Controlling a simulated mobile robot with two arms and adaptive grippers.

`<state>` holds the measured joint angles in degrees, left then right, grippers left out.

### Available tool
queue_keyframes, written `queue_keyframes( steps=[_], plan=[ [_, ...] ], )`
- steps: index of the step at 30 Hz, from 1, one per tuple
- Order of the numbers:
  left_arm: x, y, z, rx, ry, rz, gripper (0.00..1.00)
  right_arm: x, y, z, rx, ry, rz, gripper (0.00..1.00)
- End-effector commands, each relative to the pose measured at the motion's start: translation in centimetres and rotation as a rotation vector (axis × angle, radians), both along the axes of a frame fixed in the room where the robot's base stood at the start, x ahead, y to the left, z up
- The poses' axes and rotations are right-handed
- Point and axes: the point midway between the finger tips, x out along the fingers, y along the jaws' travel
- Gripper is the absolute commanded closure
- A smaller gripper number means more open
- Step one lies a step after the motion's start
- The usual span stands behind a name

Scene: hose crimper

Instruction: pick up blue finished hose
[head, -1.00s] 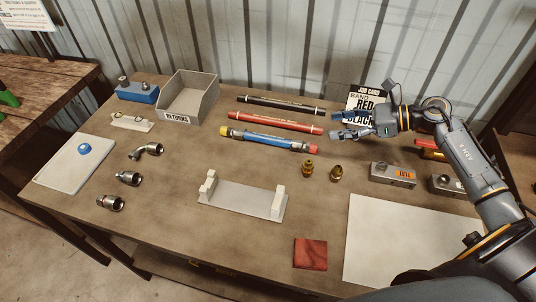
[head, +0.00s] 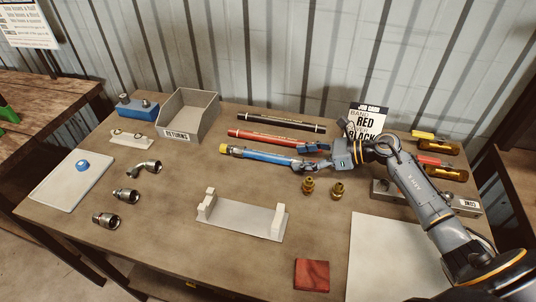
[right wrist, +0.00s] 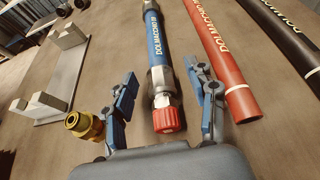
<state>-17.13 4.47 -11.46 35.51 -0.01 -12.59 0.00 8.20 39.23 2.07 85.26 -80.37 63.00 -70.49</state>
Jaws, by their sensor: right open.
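The blue finished hose (head: 268,156) lies on the table, with a yellow cap at its left end. In the right wrist view the blue hose (right wrist: 155,38) runs away from me, and its near end has a metal fitting with a red cap. My right gripper (head: 315,158) is at the hose's right end and hides that end in the head view. In the right wrist view my right gripper (right wrist: 162,105) is open, with one finger on each side of the capped end and gaps between. My left gripper is not in view.
A red hose (head: 275,139) lies close beside the blue one, with a black hose (head: 282,124) behind. Brass fittings (head: 308,186) sit just in front of my right gripper. A grey cradle (head: 242,218) stands nearer the front. A returns bin (head: 190,117) is at back left.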

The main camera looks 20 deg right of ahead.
Motion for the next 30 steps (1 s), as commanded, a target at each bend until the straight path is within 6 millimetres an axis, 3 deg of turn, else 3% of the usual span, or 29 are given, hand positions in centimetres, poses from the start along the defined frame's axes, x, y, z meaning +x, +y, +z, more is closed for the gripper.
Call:
queue_keyframes(
  steps=[3, 7, 16, 17, 25, 30],
  plan=[
    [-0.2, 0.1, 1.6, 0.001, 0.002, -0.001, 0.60, 0.9, 1.7, 0.0, 0.006, 0.000, 0.000, 0.43],
    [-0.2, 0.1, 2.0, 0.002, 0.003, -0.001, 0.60, 1.8, 2.9, -0.9, 0.004, -0.001, -0.001, 0.43],
    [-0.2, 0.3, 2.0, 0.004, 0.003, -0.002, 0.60, 2.2, 3.3, -1.5, 0.000, 0.000, 0.000, 0.43],
    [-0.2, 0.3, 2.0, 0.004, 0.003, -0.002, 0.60, 2.2, 3.3, -1.5, 0.000, 0.000, 0.000, 0.45],
    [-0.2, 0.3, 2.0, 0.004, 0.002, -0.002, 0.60, 2.1, 3.3, -1.5, 0.000, 0.000, 0.000, 1.00],
    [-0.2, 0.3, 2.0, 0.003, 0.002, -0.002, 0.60, 2.1, 3.3, -1.5, 0.000, 0.000, 0.000, 1.00]
  ],
)
